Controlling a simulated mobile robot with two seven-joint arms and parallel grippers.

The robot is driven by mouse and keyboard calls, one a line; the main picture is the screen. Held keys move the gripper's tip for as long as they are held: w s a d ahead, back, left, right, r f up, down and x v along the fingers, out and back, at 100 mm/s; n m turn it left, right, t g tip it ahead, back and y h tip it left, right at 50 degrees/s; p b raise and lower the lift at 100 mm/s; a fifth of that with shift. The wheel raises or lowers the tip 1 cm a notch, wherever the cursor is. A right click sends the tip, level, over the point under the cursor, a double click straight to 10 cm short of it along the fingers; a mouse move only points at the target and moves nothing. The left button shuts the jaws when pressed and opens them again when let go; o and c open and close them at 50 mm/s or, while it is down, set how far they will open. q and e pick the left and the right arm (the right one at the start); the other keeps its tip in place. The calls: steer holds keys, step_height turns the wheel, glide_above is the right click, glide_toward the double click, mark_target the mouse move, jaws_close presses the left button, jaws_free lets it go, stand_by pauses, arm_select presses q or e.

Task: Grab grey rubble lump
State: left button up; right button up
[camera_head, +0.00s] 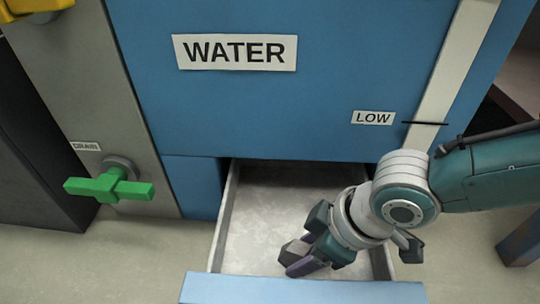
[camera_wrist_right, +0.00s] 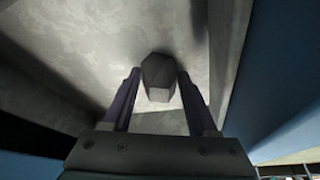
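The grey rubble lump (camera_head: 291,250) is a dark, faceted piece low in the open drawer (camera_head: 226,215). My right gripper (camera_head: 296,263) reaches down into the drawer at the lump and partly hides it in the head view. In the right wrist view the lump (camera_wrist_right: 158,78) sits between the two purple fingertips of the right gripper (camera_wrist_right: 158,82). The fingers stand apart on either side of it, with what look like narrow gaps; contact is not clear. My left gripper is not in view.
The drawer's blue front (camera_head: 300,290) and pale side walls surround the gripper closely. A blue cabinet with a WATER sign (camera_head: 236,52) and a LOW label (camera_head: 372,118) rises behind. A green drain handle (camera_head: 110,186) sticks out at left.

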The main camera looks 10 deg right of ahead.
jaws_close()
stand_by(0.3)
